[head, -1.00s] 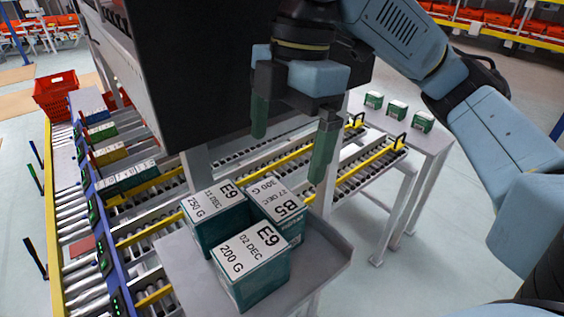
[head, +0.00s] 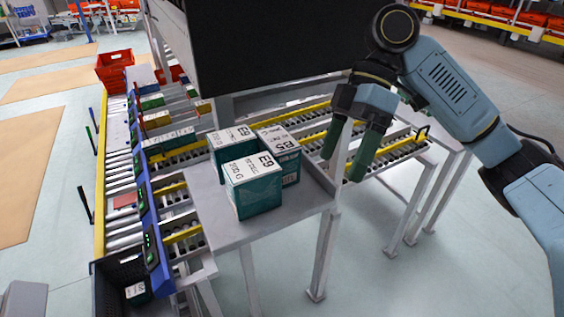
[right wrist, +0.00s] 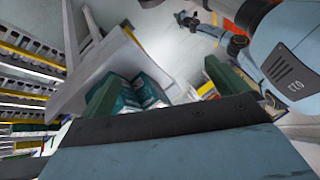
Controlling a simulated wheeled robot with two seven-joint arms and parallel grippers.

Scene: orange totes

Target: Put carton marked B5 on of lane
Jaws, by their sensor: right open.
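The carton marked B5 (head: 282,150) is teal with a white printed top. It stands upright on a small grey table (head: 217,231), touching or nearly touching two similar cartons marked E9. One E9 carton (head: 253,191) is in front and the other E9 carton (head: 229,146) is behind on the left. My right gripper (head: 354,168) is open and empty, to the right of the B5 carton and apart from it. In the right wrist view cartons (right wrist: 146,92) show beyond the spread fingers. My left gripper is out of view.
Roller lanes with yellow rails (head: 392,147) run behind the table. A roller conveyor with a yellow edge (head: 102,195) lies on the left. A black tote (head: 118,290) sits at bottom left, and a dark panel (head: 270,50) hangs above the lanes.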

